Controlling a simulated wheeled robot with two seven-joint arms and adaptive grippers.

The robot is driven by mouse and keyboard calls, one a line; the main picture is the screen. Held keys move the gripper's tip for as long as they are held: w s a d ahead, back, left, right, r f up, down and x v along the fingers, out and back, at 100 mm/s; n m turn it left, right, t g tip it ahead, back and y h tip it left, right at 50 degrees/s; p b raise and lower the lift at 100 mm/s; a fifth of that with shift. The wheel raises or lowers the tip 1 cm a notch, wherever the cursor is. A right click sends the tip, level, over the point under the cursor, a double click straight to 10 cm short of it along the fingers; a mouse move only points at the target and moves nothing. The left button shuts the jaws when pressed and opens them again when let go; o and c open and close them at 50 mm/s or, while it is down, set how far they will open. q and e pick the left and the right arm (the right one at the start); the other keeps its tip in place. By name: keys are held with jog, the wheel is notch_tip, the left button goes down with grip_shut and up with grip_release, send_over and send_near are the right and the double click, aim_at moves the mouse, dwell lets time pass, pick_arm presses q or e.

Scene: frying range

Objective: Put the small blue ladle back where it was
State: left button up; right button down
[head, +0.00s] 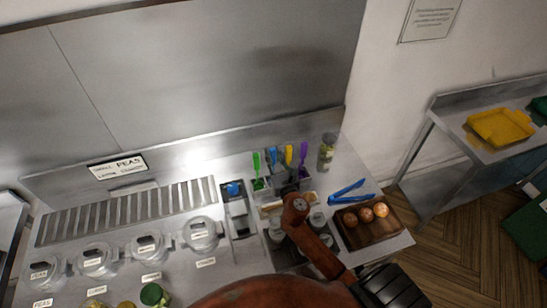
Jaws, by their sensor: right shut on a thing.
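The small blue ladle (274,156) shows as an upright blue handle in a row of coloured handles at the back of the counter. Its lower part is hidden around my right gripper. My right gripper (287,181) is dark, seen from above and partly covered by my wrist. It is at the row of handles, shut on what looks like the blue ladle; its fingertips are hard to make out.
Green (257,162), yellow (289,154) and purple (304,152) handles stand close beside the blue one. A jar (326,152), blue tongs (350,191) and a wooden tray (372,234) with round brown items are to the right. Lidded containers (201,232) stand left.

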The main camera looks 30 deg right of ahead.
jog(key=shift+f, duration=0.5)
jog(key=c, duration=2)
grip_release()
jog(key=shift+c, duration=0.2)
jog(key=shift+o, duration=1.4)
pick_arm(q)
jog(key=shift+w+f, duration=0.3)
jog(key=shift+s, duration=0.1)
